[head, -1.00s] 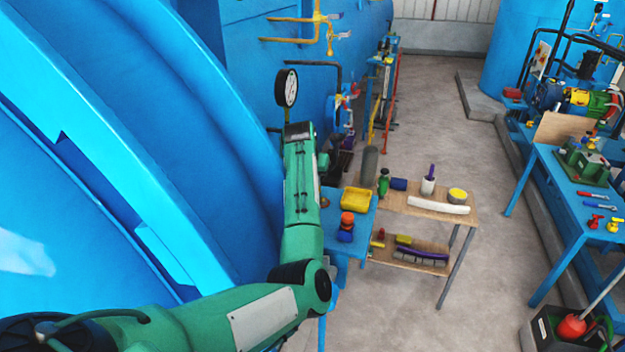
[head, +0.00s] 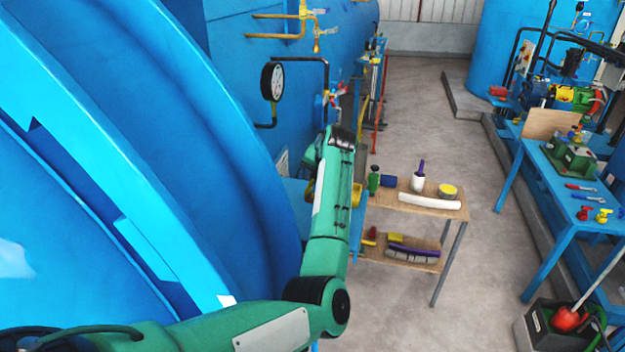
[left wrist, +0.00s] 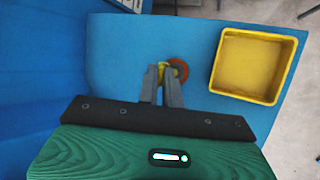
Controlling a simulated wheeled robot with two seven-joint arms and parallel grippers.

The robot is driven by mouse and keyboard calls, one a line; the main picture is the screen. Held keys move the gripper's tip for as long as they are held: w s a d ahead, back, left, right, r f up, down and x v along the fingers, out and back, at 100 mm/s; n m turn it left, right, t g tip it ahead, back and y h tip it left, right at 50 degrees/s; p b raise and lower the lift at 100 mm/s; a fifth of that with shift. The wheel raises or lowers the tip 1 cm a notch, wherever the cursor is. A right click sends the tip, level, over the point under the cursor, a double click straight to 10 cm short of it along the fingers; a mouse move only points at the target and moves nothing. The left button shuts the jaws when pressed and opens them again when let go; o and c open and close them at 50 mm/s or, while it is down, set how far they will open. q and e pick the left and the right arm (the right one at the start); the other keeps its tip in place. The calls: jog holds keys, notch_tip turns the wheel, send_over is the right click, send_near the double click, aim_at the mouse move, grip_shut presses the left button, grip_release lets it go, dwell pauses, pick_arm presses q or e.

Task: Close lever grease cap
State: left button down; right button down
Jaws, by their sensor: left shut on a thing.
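In the left wrist view, my left gripper (left wrist: 166,78) points down over a blue bench surface (left wrist: 115,55). Its two fingers are close together, shut on a small yellow piece (left wrist: 163,68) at their tips. A round orange-red part (left wrist: 180,67) shows just beside and behind the fingertips, partly hidden by them. I cannot tell which of these is the lever or the cap. In the head view my left arm hides the fingertips and the held piece. My right gripper is in neither view.
A yellow square tray (left wrist: 255,65) sits on the bench right of the fingers. The large blue vessel (head: 190,130) fills the left, with a pressure gauge (head: 272,82). A wooden shelf cart (head: 400,203) holds bottles and brushes. Bare floor lies right of it.

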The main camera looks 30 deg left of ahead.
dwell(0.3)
pick_arm(q)
jog(key=c, duration=1.6)
grip_release()
jog(key=shift+o, duration=0.2)
jog(key=shift+d, duration=0.1)
jog(key=shift+d+r+b, duration=0.15)
jog(key=shift+r+b, duration=0.1)
jog(key=shift+b, duration=0.1)
jog(key=b+v, duration=0.5)
jog(key=v, duration=0.8)
jog(key=shift+r, duration=0.1)
